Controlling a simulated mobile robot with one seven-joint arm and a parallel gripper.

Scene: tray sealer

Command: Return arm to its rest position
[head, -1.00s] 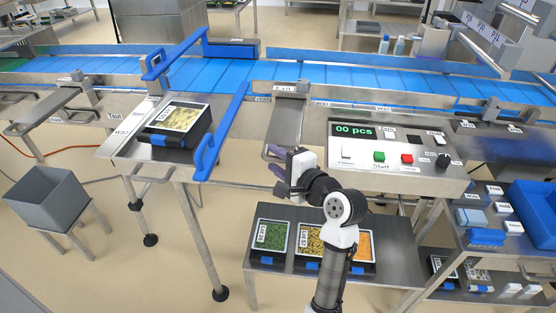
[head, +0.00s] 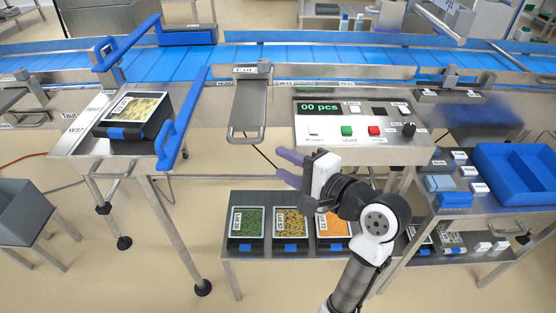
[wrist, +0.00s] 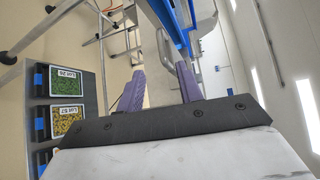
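My arm (head: 365,255) rises from the bottom of the head view, bent at the elbow joint. My gripper (head: 283,166) is in front of the machine's lower edge, below the control panel, its purple fingers pointing left. The fingers are apart with nothing between them. In the wrist view my gripper (wrist: 160,88) also shows two purple fingers with an empty gap.
The control panel (head: 365,150) reads "00 pcs". A metal chute (head: 248,105) hangs near my fingers. A lower shelf (head: 232,268) holds trays of green, yellow and orange food. A sealed-looking tray (head: 138,108) sits on the left table. A blue bin (head: 515,165) stands right.

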